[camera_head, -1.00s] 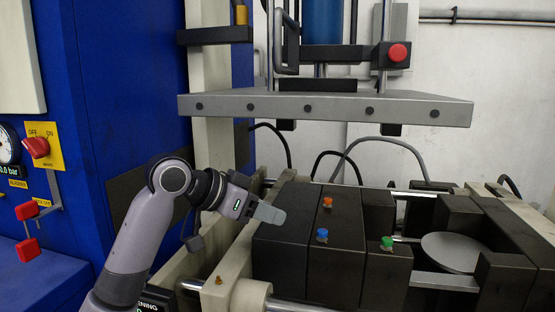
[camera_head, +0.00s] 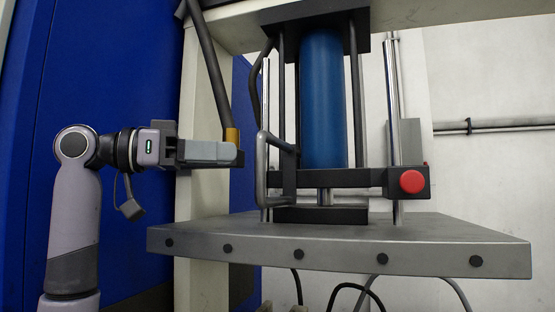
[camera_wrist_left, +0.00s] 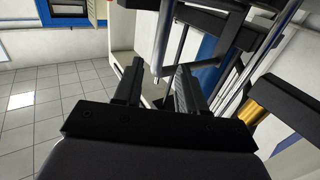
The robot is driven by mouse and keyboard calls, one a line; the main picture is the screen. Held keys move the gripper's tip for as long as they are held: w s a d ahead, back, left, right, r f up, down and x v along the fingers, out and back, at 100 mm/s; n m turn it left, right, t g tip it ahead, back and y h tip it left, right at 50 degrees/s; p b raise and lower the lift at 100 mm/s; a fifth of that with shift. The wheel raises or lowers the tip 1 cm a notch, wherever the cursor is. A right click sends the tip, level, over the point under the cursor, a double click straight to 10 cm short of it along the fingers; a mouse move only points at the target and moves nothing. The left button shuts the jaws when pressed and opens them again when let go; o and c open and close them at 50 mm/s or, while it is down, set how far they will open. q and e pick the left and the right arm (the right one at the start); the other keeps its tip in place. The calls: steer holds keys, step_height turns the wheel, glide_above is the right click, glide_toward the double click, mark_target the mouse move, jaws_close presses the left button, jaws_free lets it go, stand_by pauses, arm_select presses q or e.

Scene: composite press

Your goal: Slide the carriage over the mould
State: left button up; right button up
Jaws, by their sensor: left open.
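The carriage (camera_head: 340,179) is a dark frame beneath a blue cylinder (camera_head: 322,100), above a thick grey plate (camera_head: 340,240). A red knob (camera_head: 412,181) sits at its right end. A grey bent bar handle (camera_head: 261,170) stands at its left end. My left gripper (camera_head: 238,153) is level with the handle's top, a little to its left, pointing right. In the left wrist view my left gripper (camera_wrist_left: 158,82) is open, and the grey handle (camera_wrist_left: 163,40) appears between and beyond its fingers, apparently untouched. The mould is not in view. My right gripper is not in view.
A dark rod with a brass collar (camera_head: 231,137) hangs just behind my left fingertips. Vertical guide rods (camera_head: 393,110) flank the cylinder. A blue cabinet (camera_head: 100,90) is behind my left arm. Cables (camera_head: 360,290) hang below the plate.

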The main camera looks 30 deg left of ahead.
arm_select(q)
steer(key=p, duration=0.1)
glide_above(260, 198)
steer(key=shift+w+a, duration=0.25)
steer(key=shift+w, duration=0.1)
jaws_close()
